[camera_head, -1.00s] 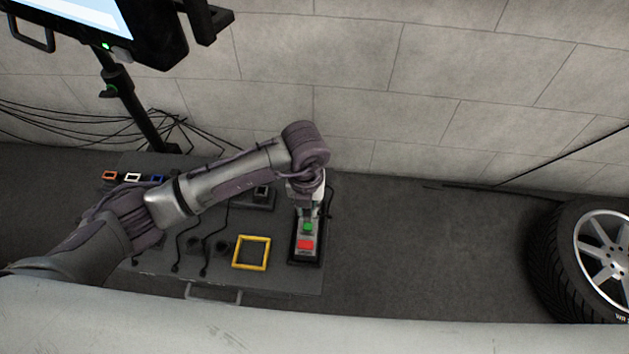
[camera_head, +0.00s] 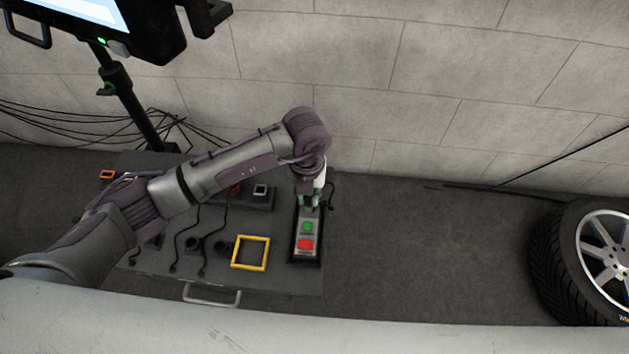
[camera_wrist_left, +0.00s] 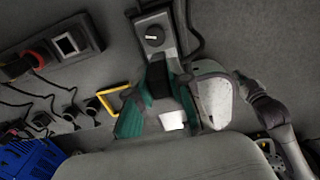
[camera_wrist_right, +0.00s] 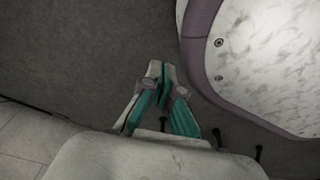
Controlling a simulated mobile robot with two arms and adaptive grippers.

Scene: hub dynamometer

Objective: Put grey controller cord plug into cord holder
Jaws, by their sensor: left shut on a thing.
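The grey controller (camera_head: 307,236), with a green and a red button, lies on the table at its right end. My left gripper (camera_head: 311,200) is over its far end. In the left wrist view, the teal fingers of the left gripper (camera_wrist_left: 160,110) are shut around a dark piece, the cord plug (camera_wrist_left: 158,80), in front of a grey box with a rotary knob (camera_wrist_left: 154,38). A black cord (camera_wrist_left: 187,45) runs down beside that box; its end is hidden. My right gripper (camera_wrist_right: 160,85) is shut and empty over the floor. I cannot single out the cord holder.
A yellow square frame (camera_head: 251,253) lies left of the controller on the dark table (camera_head: 290,284). Behind it is a panel with a square socket (camera_head: 260,190). Several cords lie left. A monitor stand (camera_head: 134,105) stands behind; a tyre (camera_head: 560,262) stands right. Floor between is clear.

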